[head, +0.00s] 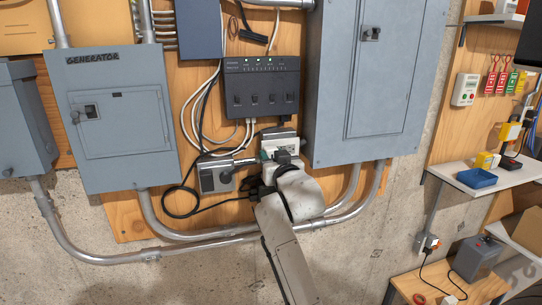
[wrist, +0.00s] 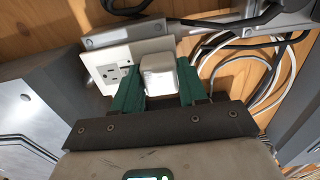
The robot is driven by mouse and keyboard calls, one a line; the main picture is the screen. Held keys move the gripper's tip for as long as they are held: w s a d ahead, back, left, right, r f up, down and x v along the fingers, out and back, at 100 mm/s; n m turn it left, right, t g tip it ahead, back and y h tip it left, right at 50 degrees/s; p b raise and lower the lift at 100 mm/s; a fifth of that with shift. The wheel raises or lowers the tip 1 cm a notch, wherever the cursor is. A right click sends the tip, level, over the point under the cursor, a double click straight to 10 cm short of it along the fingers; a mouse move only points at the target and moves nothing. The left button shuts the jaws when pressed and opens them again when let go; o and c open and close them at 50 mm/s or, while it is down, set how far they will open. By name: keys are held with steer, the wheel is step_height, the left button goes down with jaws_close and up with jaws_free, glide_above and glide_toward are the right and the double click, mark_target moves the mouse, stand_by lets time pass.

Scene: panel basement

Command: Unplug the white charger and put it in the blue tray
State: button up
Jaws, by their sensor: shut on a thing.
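The white charger (wrist: 158,76) is a small white block between the green fingers of my gripper (wrist: 158,70) in the wrist view. My gripper is shut on it. The charger sits at the right part of a white outlet plate (wrist: 92,58); its prongs are hidden, so I cannot tell whether it is fully seated. In the head view my gripper (head: 281,153) is at the wall below the black power unit and mostly hides the charger. The blue tray (head: 477,178) rests on a wall shelf at the right, well away from my gripper.
A grey box with a black plug and cable (head: 214,176) is just left of my gripper. Loose cables hang around it. A large grey panel (head: 368,80) stands close on the right, with conduits below. The shelf (head: 500,180) also holds small yellow and black items.

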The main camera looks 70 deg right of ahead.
jaws_close()
steer(key=shift+p+v, duration=0.7)
steer(key=shift+v, duration=2.3)
steer(key=w+a+f+n+t+y, duration=0.25)
steer(key=w+a+f, duration=0.35)
steer(key=f, duration=0.4)
steer(key=w+a+f+n+t+y, duration=0.2)
steer(key=w+a+f+y, duration=0.25)
steer(key=a+f, duration=0.55)
steer(key=s+a+f+n+t+y, duration=0.1)
steer(key=s+a+f+n+y, duration=0.1)
steer(key=a+f, duration=0.7)
steer(key=s+a+f+n+t+y, duration=0.1)
steer(key=s+a+f+n+y, duration=0.1)
steer(key=a+f, duration=0.7)
steer(key=a+n+y, duration=0.1)
steer(key=a+y, duration=0.1)
steer(key=a, duration=0.3)
steer(key=shift+a+y, duration=0.3)
steer(key=shift+y, duration=0.1)
